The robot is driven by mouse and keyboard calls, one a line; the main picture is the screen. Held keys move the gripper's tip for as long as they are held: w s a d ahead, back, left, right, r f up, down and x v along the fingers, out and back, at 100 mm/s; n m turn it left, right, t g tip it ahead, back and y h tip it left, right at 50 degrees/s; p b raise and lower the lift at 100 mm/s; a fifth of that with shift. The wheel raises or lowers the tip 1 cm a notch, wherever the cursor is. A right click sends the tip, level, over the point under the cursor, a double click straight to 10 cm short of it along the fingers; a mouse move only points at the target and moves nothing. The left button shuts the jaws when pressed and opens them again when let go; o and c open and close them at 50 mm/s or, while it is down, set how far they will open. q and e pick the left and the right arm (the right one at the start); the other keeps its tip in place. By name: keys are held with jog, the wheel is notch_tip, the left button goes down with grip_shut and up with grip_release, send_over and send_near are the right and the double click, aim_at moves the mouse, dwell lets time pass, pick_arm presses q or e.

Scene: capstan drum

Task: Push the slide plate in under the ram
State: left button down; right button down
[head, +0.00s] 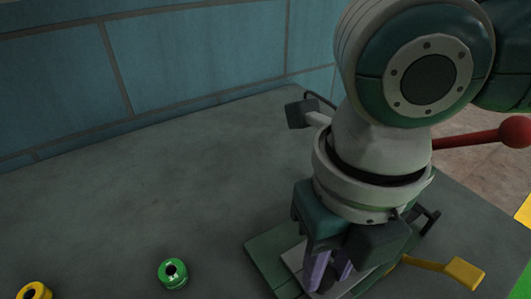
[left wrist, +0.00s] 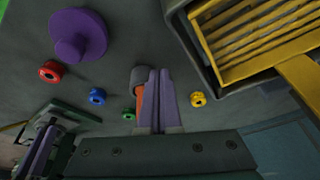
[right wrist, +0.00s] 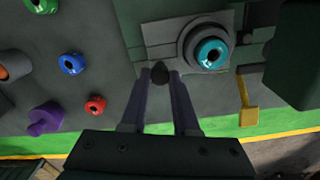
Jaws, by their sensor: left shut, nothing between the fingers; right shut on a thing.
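The slide plate is a light grey plate (right wrist: 155,32) on the dark green press base; part of it also shows in the head view (head: 293,257). A black knob (right wrist: 160,73) stands at its near edge. My right gripper (right wrist: 160,76) is shut on this knob, its purple fingers on either side. A cyan ring (right wrist: 212,53) sits in a round grey seat beside the knob. The ram cannot be made out; my right arm covers much of the press in the head view. My left gripper (left wrist: 158,72) is shut and empty, above the table beside a grey-and-orange cylinder (left wrist: 139,80).
A yellow handle (head: 464,272) sticks out right of the press, and a red ball lever (head: 514,131) behind. Red (left wrist: 51,71), blue (left wrist: 97,96), green (left wrist: 129,114) and yellow (left wrist: 198,99) rings lie apart. A purple flanged piece (left wrist: 78,36) and a yellow-slatted bin (left wrist: 255,35) stand nearby.

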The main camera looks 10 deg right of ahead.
pick_arm(q)
jog(key=shift+d+r+p, duration=0.1)
jog(key=shift+r+p, duration=0.35)
jog(key=shift+r, duration=0.2)
pick_arm(e)
jog(key=d, duration=0.2)
jog(key=w+d, duration=0.1)
jog(key=d, duration=0.1)
jog(key=w+d, duration=0.1)
jog(key=d, duration=0.1)
jog(key=shift+w+d, duration=0.1)
jog(key=shift+w, duration=0.05)
jog(key=c, duration=0.9)
grip_release()
jog(key=shift+c, duration=0.2)
pick_arm(q)
jog(key=shift+a, duration=0.2)
pick_arm(e)
jog(key=shift+o, duration=1.4)
